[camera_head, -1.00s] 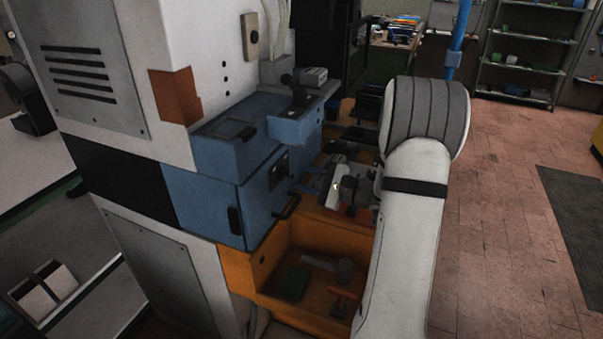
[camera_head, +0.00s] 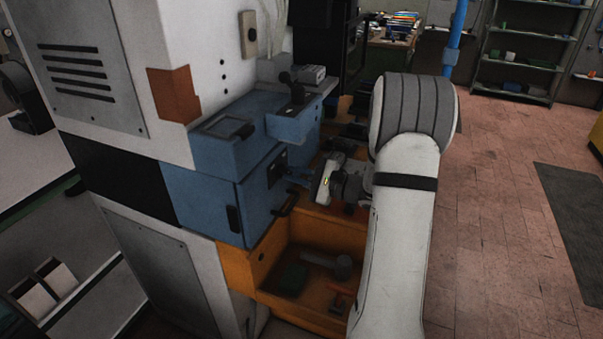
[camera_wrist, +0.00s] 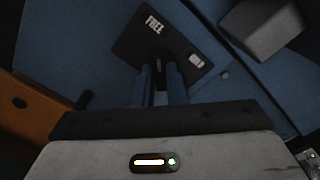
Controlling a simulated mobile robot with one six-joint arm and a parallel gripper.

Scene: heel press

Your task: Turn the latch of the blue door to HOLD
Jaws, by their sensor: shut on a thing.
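The blue door (camera_head: 200,200) is on the front of the machine, left of my arm in the head view, and looks shut. Its dark latch plate (camera_head: 279,165) is at the door's right part. In the wrist view the latch plate (camera_wrist: 185,42) shows the word FREE and a small pale mark; I cannot read HOLD. My gripper (camera_wrist: 160,75) has its two blue fingers close together at the plate, shut on the small dark latch (camera_wrist: 158,66). The fingers hide most of the latch, so its exact angle is hard to tell. In the head view my gripper (camera_head: 300,177) reaches the plate from the right.
A dark bar handle (camera_head: 285,204) sticks out below the latch. An orange bin (camera_head: 262,262) with loose tools is below. A blue ledge with a lever (camera_head: 290,90) overhangs above.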

